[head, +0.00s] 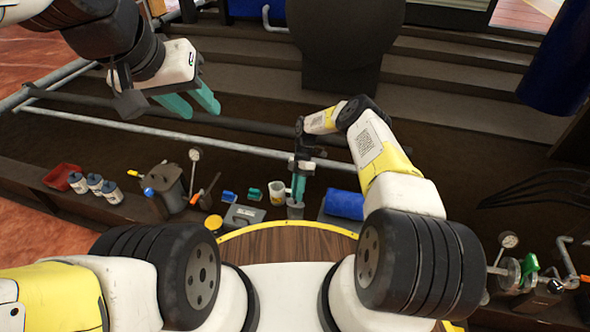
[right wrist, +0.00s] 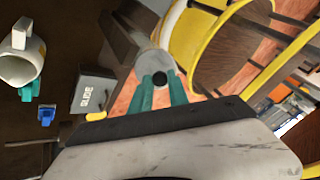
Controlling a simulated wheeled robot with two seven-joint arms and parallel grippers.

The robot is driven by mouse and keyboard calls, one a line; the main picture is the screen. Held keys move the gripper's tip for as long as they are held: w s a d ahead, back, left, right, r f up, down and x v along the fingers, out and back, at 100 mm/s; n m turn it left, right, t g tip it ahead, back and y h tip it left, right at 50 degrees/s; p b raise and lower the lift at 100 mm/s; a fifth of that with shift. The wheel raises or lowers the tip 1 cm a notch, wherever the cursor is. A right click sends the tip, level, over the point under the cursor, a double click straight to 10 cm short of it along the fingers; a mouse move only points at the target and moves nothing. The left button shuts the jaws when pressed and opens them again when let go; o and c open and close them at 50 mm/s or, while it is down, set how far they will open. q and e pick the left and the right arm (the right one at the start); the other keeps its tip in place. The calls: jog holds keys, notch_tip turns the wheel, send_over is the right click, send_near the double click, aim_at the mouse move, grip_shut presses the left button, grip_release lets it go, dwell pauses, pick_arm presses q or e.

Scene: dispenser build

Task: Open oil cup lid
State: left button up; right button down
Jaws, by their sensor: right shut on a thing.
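A small grey cylindrical piece, which looks like the oil cup (head: 296,211), stands near the rounded wooden edge in the head view. My right gripper (head: 298,197) reaches down to it from above, and its teal fingers are shut on it. In the right wrist view, the fingers (right wrist: 160,92) sit either side of the grey piece (right wrist: 152,60), with a dark round spot between the tips. I cannot tell a separate lid or whether it is open. My left gripper (head: 195,104) is open and empty, raised at the upper left, far from the cup.
A white mug (head: 277,193) stands just left of the right gripper. A grey box (head: 243,217), a yellow round piece (head: 214,223) and a dark pot (head: 165,186) are further left. A blue roll (head: 344,204) lies close on the right. Metal rails (head: 150,137) cross behind.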

jog(key=shift+w+d, duration=0.1)
jog(key=c, duration=1.3)
grip_release()
jog(key=shift+o, duration=0.2)
jog(key=v, duration=0.7)
jog(key=shift+w+r, duration=0.2)
jog(key=shift+r, duration=0.15)
